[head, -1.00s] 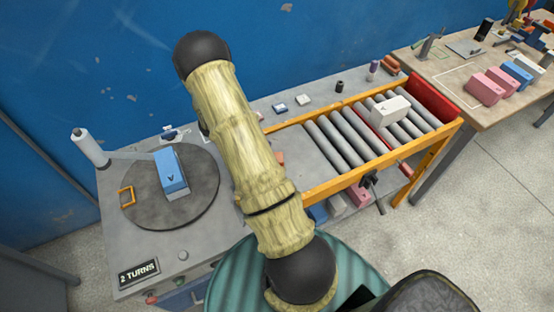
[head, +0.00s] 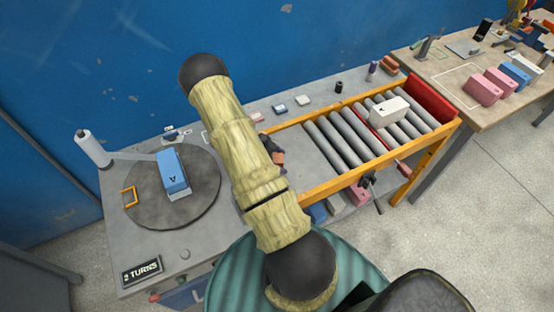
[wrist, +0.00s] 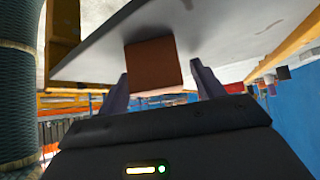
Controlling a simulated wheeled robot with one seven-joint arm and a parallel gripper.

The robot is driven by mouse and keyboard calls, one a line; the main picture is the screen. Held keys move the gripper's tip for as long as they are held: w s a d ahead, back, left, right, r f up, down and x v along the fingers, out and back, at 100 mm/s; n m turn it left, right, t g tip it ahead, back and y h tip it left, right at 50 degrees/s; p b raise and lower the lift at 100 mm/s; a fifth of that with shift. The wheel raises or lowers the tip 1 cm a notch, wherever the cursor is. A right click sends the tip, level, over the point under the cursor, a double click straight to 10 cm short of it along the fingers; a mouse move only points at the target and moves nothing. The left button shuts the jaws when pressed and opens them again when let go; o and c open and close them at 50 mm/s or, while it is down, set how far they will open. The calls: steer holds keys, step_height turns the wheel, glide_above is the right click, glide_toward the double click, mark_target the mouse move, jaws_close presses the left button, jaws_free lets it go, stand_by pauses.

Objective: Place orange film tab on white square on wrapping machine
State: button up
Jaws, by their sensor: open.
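A small orange-brown block (head: 278,158), which may be the film tab, lies on the grey machine top beside the roller track. In the wrist view the orange-brown block (wrist: 152,65) is in front of my gripper (wrist: 160,82), between its two spread fingers, with no clear contact. My gripper is open; in the head view only a dark part of it shows behind my arm, close to the block. A thin white outline (head: 205,137), possibly the white square, is partly hidden by my arm.
A blue box (head: 172,169) stands on the turntable, joined by film to the roll (head: 91,148) at left. A white box (head: 389,111) lies on the roller track (head: 345,143), which has orange rails. A side table (head: 455,85) holds pink, blue and white boxes.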

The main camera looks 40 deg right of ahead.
mark_target(280, 158)
steer(key=shift+s+d+f, duration=0.15)
steer(key=shift+d+f, duration=0.05)
stand_by(0.4)
steer(key=c, duration=1.2)
step_height(280, 158, up, 10)
steer(key=shift+b, duration=0.75)
